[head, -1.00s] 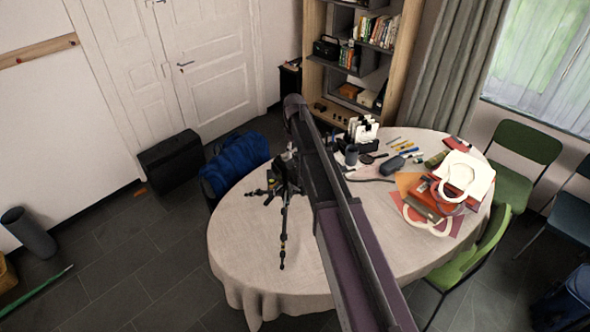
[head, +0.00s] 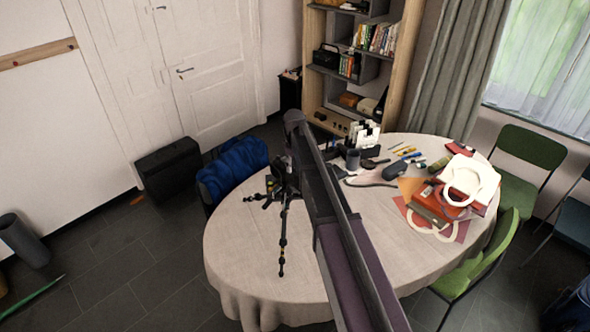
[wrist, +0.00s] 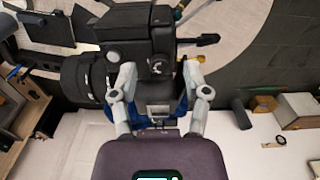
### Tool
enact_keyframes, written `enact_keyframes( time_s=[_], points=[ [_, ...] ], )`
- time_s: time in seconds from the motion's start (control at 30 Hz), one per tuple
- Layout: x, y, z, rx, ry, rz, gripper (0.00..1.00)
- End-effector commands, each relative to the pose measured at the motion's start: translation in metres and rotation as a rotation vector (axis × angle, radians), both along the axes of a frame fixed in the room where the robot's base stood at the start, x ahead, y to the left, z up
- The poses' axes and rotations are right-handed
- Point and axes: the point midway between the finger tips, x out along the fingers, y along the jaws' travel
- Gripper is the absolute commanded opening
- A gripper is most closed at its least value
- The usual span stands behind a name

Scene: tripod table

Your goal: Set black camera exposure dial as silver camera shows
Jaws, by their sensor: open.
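The black camera (wrist: 125,28) fills the upper middle of the wrist view, its lens (wrist: 82,78) pointing left. A small round dark dial (wrist: 157,67) shows on its near side, between the fingertips. My gripper (wrist: 160,75) is open, with one pale finger on each side of the dial; I cannot tell whether either touches the camera. In the head view, the black tripod (head: 283,232) stands on the table (head: 240,260), and my arm hides much of its top and my gripper. I cannot make out the silver camera or any dial marking.
A blue jacket (head: 235,170) hangs over a chair at the table's left. A shelf (head: 395,75) stands behind.

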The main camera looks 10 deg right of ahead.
Motion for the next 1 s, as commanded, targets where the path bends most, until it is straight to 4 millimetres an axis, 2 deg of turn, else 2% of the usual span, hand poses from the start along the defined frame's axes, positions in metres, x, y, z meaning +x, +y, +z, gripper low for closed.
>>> enact_keyframes(
  time_s=[0.43, 0.47, 0.63, 0.67, 1.0],
  points=[
    [0.0001, 0.0001, -0.0031, 0.000, 0.000, 0.000, 0.61],
    [0.0001, 0.0001, -0.0031, 0.000, 0.000, 0.000, 0.55],
    [0.0000, 0.0000, -0.0031, 0.000, 0.000, 0.000, 0.04],
    [0.0001, 0.0000, -0.0031, 0.000, 0.000, 0.000, 0.00],
    [0.0001, -0.0003, -0.0031, 0.000, 0.000, -0.011, 0.00]
  ],
)
